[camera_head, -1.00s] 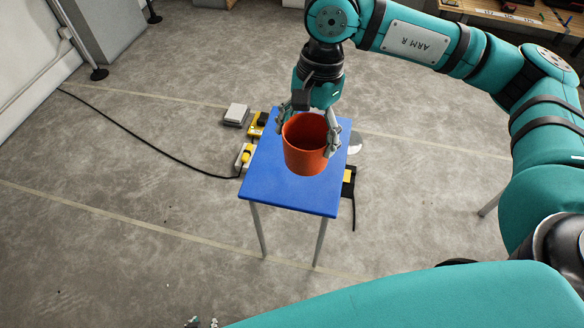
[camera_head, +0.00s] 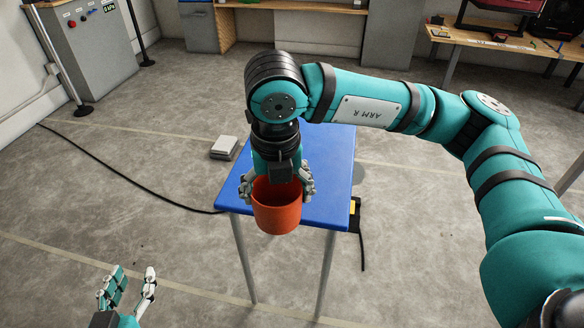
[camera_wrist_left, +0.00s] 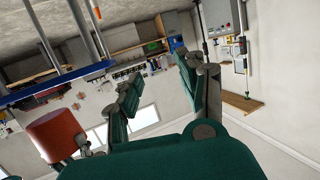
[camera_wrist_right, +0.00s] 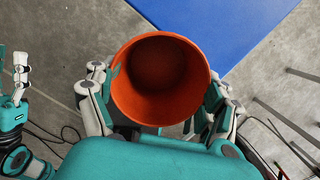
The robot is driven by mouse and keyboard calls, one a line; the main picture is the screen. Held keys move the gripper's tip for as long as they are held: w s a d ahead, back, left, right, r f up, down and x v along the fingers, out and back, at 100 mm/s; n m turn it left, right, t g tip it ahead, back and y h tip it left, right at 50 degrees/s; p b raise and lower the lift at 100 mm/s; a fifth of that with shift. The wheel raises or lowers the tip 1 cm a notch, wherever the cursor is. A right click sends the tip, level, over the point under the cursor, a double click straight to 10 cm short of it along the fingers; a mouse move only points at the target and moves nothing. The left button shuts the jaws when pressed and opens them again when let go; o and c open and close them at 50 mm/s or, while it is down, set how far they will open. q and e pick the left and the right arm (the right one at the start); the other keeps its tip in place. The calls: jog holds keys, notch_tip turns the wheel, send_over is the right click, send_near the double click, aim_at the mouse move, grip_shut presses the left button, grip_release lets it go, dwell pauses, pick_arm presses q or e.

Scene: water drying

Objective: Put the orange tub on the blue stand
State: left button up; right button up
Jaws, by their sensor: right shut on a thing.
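The orange tub (camera_head: 276,208) is upright and open at the top. My right gripper (camera_head: 277,188) is shut on it, with fingers on both sides of it. In the head view the tub overlaps the near edge of the blue stand (camera_head: 325,165), a flat top on thin legs. In the right wrist view the tub (camera_wrist_right: 160,112) shows floor around it and the stand (camera_wrist_right: 215,20) beyond it. My left gripper (camera_head: 130,285) is open and empty, low at the left, apart from the stand. The left wrist view shows the tub (camera_wrist_left: 55,132) tilted, below the stand (camera_wrist_left: 62,84) in the picture.
A grey box (camera_head: 225,147) lies on the floor left of the stand, and a black cable (camera_head: 130,182) runs towards it. A yellow and black item (camera_head: 354,212) is by the stand's right side. A grey cabinet (camera_head: 85,50) and workbenches (camera_head: 500,42) stand further back.

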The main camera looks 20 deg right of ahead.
jog(key=w+d+f+b, duration=0.1)
jog(key=w, duration=0.4)
jog(key=w+d+f+b, duration=0.1)
jog(key=w+f, duration=0.1)
jog(key=w, duration=0.3)
jog(key=w+d+f+b, duration=0.1)
jog(key=w+d, duration=0.1)
jog(key=w, duration=0.3)
jog(key=shift+w+f, duration=0.1)
jog(key=shift+f, duration=0.25)
pick_arm(q)
notch_tip(320, 180, up, 13)
jog(key=s+d+t+h, duration=0.1)
jog(key=t+h, duration=0.1)
jog(key=t, duration=0.6)
jog(key=shift+s+d+h, duration=0.15)
jog(key=shift+d+h, duration=0.15)
jog(key=shift+h, duration=0.1)
pick_arm(e)
jog(key=shift+f, duration=0.15)
jog(key=shift+f, duration=0.15)
jog(key=o, duration=1.1)
jog(key=shift+c, duration=0.2)
pick_arm(q)
jog(key=shift+s+r+t, duration=0.1)
jog(key=shift+r+t, duration=0.05)
jog(key=shift+t, duration=0.15)
